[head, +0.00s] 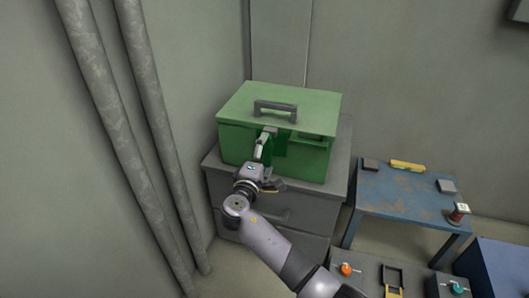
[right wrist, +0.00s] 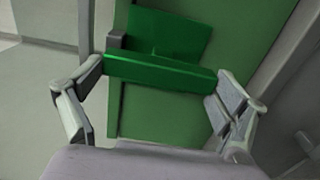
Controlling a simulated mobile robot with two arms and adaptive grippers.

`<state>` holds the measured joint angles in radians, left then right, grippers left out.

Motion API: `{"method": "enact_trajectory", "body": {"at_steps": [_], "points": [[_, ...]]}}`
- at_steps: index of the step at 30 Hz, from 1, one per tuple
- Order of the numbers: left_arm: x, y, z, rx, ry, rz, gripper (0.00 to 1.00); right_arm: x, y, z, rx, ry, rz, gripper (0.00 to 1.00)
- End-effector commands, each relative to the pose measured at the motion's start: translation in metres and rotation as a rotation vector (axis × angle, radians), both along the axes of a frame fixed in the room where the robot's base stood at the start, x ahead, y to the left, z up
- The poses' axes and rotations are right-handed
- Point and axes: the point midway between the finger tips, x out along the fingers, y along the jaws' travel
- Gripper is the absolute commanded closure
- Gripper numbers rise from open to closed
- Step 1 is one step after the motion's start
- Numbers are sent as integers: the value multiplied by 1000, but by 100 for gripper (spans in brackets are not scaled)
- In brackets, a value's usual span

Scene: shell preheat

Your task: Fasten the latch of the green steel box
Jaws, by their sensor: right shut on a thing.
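The green steel box (head: 237,139) stands on a grey drawer cabinet, its lid down and a dark carrying handle (head: 276,107) on top. My right gripper (head: 263,145) is at the front of the box, below the lid edge. In the right wrist view its fingers (right wrist: 163,80) are shut on the two ends of a bright green bar, the latch (right wrist: 160,70), in front of the box face. A wider green plate adjoins the bar behind it. Whether the latch is caught cannot be told. The gripper and arm partly cover the box front in the head view. My left gripper is not in view.
The grey drawer cabinet (head: 321,208) bears the box. A worn blue table (head: 395,197) to the right holds a yellow level (head: 407,166) and small items. A low panel in front has an orange knob (head: 346,269). Pipes (head: 143,100) run along the left wall.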

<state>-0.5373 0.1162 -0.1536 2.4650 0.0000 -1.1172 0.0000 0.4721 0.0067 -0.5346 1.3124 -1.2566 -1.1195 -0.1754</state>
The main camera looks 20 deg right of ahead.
Motion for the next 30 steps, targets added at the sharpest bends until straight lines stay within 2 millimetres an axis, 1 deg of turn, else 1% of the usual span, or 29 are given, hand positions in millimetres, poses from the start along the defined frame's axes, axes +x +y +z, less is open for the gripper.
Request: {"method": "enact_trajectory", "body": {"at_steps": [11,12,15,26,30], "points": [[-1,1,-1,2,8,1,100,0,2,0,-7,4,5,36],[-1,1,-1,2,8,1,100,0,2,0,-7,4,5,7],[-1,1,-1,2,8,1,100,0,1,0,-6,3,4,1],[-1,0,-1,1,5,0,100,-1,1,0,-4,3,2,0],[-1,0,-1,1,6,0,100,-12,9,-1,-2,4,2,0]]}}
